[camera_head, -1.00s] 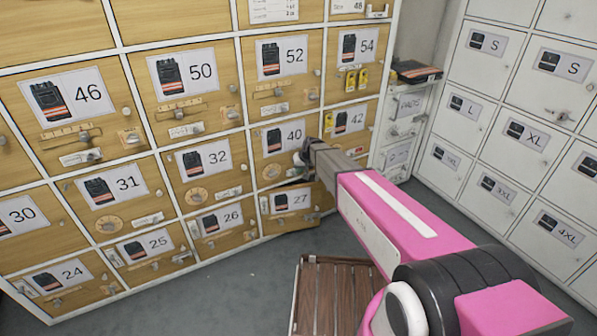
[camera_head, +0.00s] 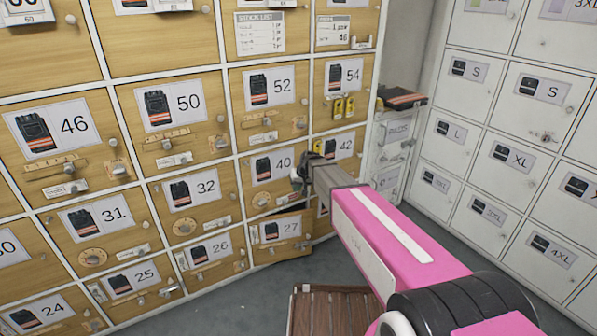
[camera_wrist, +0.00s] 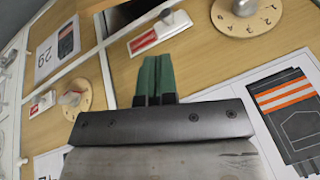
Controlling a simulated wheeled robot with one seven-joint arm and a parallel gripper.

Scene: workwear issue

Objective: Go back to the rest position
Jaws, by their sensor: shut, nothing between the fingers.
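My gripper (camera_head: 297,180) is at the end of my pink arm, in front of the wooden locker wall near the door labelled 40 (camera_head: 272,168). In the wrist view its two green fingers (camera_wrist: 155,78) are together, with nothing between them. They point toward wooden locker doors with knobs and picture labels. I cannot tell from the views whether the fingertips touch a door. The door labelled 27 (camera_head: 281,230) stands slightly ajar below the gripper.
White lockers with size labels (camera_head: 515,155) line the right side. A dark folded garment with an orange stripe (camera_head: 402,98) lies on a low white cabinet (camera_head: 390,150) in the corner. A brown slatted wooden piece (camera_head: 330,312) stands on the grey floor (camera_head: 225,305) below my arm.

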